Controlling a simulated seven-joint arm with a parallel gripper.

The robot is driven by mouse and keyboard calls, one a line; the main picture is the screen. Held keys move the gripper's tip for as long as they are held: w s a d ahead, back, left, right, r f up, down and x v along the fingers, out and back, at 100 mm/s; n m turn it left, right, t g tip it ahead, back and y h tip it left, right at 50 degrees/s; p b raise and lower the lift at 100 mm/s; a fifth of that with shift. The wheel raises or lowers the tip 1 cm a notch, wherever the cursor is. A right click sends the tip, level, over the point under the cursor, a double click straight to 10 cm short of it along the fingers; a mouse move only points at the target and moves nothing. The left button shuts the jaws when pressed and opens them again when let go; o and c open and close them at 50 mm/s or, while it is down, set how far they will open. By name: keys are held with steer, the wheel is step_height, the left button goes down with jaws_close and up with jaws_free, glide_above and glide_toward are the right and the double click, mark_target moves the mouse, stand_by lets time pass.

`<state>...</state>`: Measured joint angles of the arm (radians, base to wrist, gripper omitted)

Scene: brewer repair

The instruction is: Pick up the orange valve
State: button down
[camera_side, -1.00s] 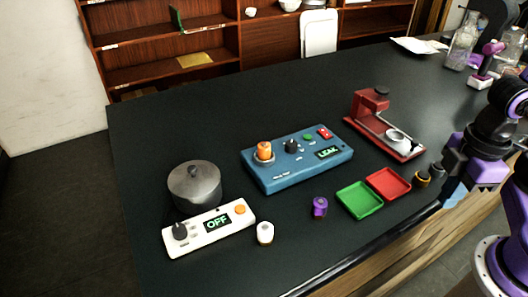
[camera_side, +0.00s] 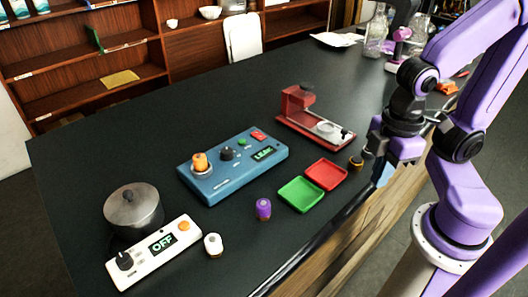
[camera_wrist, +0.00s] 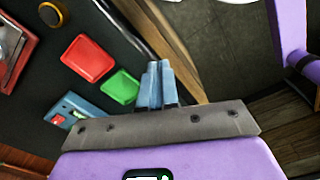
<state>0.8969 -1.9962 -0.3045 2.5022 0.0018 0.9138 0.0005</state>
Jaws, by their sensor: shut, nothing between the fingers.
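The orange valve (camera_side: 200,162) stands upright on the left part of the blue control box (camera_side: 216,183), whose display reads LEAK. I cannot make the valve out in the wrist view, where only part of the blue box (camera_wrist: 82,118) shows. My gripper (camera_side: 383,176) hangs at the table's right front edge in the side view, well to the right of the valve and apart from it. Its pale blue fingers (camera_wrist: 156,70) are together and empty in the wrist view.
Green tray (camera_side: 300,194), red tray (camera_side: 326,174) and a purple-topped part (camera_side: 263,209) lie between box and front edge. A black part with a gold ring (camera_side: 356,162) is near my gripper. A red stand (camera_side: 300,108), pot (camera_side: 133,208), white OFF panel (camera_side: 138,272) and white-topped part (camera_side: 213,245) surround the box.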

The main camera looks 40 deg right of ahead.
steer(key=c, duration=0.7)
jaws_free()
steer(key=shift+o, duration=0.2)
step_height(320, 180, up, 12)
steer(key=m, duration=3.2)
glide_above(200, 156)
step_height(200, 156, down, 17)
steer(key=shift+f, duration=0.1)
